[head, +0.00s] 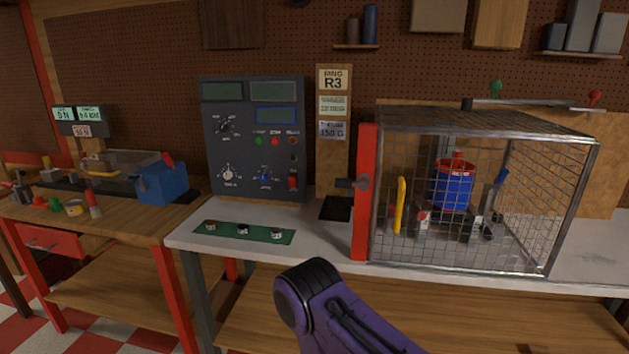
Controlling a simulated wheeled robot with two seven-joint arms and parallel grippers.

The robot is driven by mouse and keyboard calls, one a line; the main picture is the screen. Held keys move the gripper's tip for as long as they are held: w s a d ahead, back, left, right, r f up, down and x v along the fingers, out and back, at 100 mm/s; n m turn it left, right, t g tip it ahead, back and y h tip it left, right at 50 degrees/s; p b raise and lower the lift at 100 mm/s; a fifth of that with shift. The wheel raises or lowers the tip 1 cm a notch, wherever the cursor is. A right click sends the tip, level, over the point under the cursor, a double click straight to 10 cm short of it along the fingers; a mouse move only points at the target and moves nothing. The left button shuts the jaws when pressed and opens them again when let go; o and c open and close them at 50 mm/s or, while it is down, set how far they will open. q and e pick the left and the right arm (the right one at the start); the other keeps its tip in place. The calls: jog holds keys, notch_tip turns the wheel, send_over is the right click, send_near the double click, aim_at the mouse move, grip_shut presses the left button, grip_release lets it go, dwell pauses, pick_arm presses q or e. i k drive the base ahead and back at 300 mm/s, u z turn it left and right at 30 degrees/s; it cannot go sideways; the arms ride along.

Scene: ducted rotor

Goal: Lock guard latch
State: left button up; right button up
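The wire-mesh guard cage (460,270) stands on the light bench at the right, around a blue and red ducted rotor unit (452,190). Its mesh front appears down, with a yellow handle (399,208) upright near the left side. A red post (366,225) stands at the cage's left edge. A dark latch-like bolt with a round knob (361,183) sits on this post and sticks out to the left. I cannot tell the bolt's locked state. A purple link of my arm enters at the bottom middle. Neither gripper is visible.
A dark control panel (252,140) with dials and screens stands left of the cage. A green strip (262,238) with three small knobs lies on the bench front. A wooden bench (120,225) at the left holds a blue box (162,185) and small parts.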

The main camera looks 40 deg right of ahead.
aim_at(348, 184)
jog(key=z, duration=0.95)
jog(key=i, duration=0.95)
jog(key=z, duration=0.8)
